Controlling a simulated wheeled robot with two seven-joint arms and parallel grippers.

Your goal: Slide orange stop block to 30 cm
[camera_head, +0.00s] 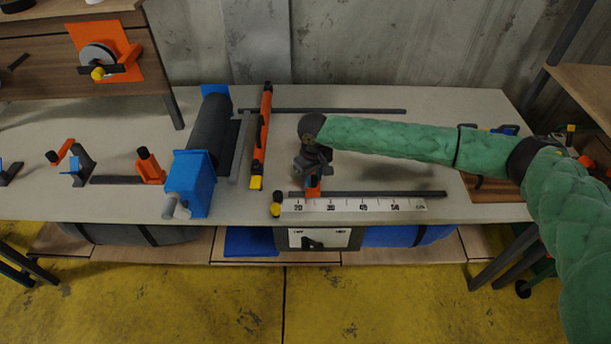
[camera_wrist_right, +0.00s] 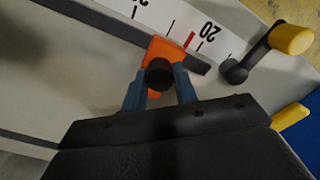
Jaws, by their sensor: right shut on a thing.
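The orange stop block (camera_head: 313,191) sits on the dark rail (camera_head: 385,193) along the front of the table, above the white scale (camera_head: 370,205). In the right wrist view the orange block (camera_wrist_right: 158,50) has a black round knob (camera_wrist_right: 159,76) on it. My right gripper (camera_wrist_right: 160,90) is shut on this knob, one blue-grey finger on each side. A red mark (camera_wrist_right: 189,40) beside the block lies close to the 20 on the scale, slightly toward the higher numbers. In the head view my right gripper (camera_head: 313,170) comes down over the block and partly hides it. My left gripper is not in view.
A lever with a yellow knob (camera_head: 276,208) stands at the scale's left end. A blue-ended roller (camera_head: 190,180) and an orange bar (camera_head: 263,135) stand further left. The rail right of the block is clear. A wooden board (camera_head: 490,190) lies at the right.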

